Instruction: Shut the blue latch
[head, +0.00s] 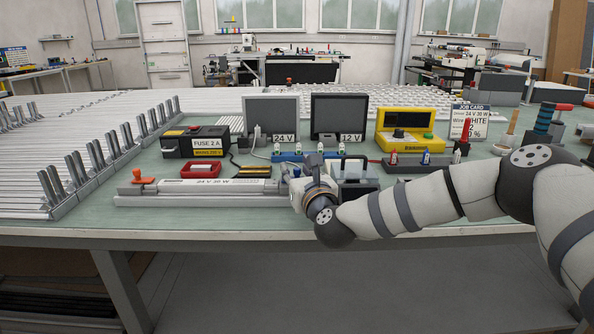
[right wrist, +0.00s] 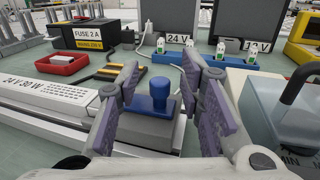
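The blue latch (right wrist: 160,99), with a round upright knob, sits on a grey block at the right end of the white bar labelled "24 V 30 W" (head: 215,186). In the right wrist view it lies between the two spread fingers of my right gripper (right wrist: 163,84), with gaps visible on both sides. In the head view my right gripper (head: 308,178) is over the bar's right end and hides the latch. An orange latch (head: 143,177) is at the bar's left end. My left gripper is not in view.
A red tray (head: 201,171), a fuse box (head: 196,142) and a blue strip with several small lamps (head: 300,157) stand behind the bar. A grey box with a handle (head: 352,172) is close right of my gripper. The table's front edge is near.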

